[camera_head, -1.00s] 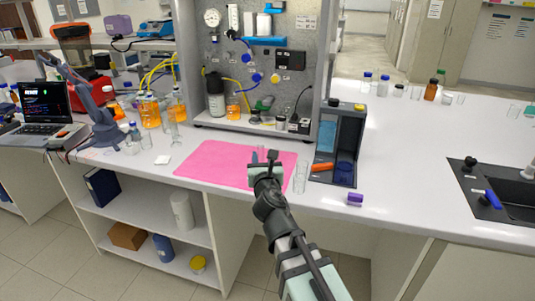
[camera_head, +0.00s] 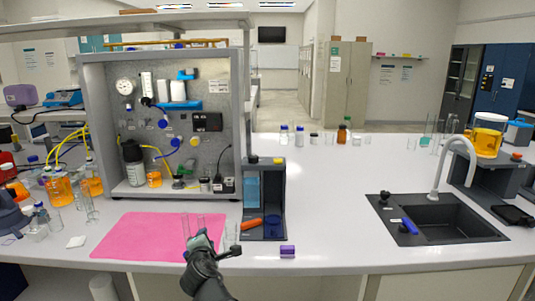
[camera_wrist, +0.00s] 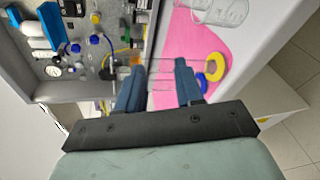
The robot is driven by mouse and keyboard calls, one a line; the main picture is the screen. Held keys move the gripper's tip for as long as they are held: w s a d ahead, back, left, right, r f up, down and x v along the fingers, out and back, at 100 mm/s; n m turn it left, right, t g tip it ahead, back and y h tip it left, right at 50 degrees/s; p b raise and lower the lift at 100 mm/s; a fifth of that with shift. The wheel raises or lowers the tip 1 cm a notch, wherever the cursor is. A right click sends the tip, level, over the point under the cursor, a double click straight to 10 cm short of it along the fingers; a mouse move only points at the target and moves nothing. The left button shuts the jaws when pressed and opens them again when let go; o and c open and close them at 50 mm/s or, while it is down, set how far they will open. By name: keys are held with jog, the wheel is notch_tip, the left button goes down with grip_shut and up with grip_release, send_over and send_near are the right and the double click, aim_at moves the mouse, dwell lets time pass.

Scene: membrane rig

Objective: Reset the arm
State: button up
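My gripper (camera_head: 205,240) is in front of the rig, over the front right part of the pink mat (camera_head: 140,237) in the head view. In the wrist view its two blue fingers (camera_wrist: 158,88) stand apart. Clear tube-like glass shows in the gap, seemingly behind the fingers and not gripped. Most of my arm is below the head picture's edge.
The grey membrane rig (camera_head: 240,120) stands behind the mat. A dark box (camera_head: 279,185) with an orange item and a purple block (camera_head: 287,250) are to the right. Clear glassware (camera_head: 232,231) stands close to my gripper. The bench before the sink (camera_head: 440,215) is clear.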

jog(key=s+d+f+m+g+h, duration=0.1)
jog(key=s+d+f+m+g, duration=0.4)
jog(key=f, duration=0.6)
jog(key=s+d+f+m+g+h, duration=0.15)
jog(key=s+f+m+g, duration=0.35)
jog(key=f, duration=0.6)
jog(key=s+d+f+m+g+h, duration=0.1)
jog(key=s+d+f+m+g, duration=0.15)
jog(key=d+f+m, duration=0.6)
jog(key=s+d+f+m+g, duration=0.1)
jog(key=s+d+f+g, duration=0.2)
jog(key=s+d+f, duration=0.3)
jog(key=s+d+f+m+g, duration=0.2)
jog(key=s+d+f, duration=0.5)
jog(key=s+f, duration=0.5)
jog(key=s+d+f+m+g, duration=0.2)
jog(key=s+d+f+g, duration=0.2)
jog(key=s+f, duration=0.6)
jog(key=s+d+y, duration=0.1)
jog(key=d, duration=0.1)
jog(key=shift+d, duration=0.4)
jog(key=shift+f, duration=0.1)
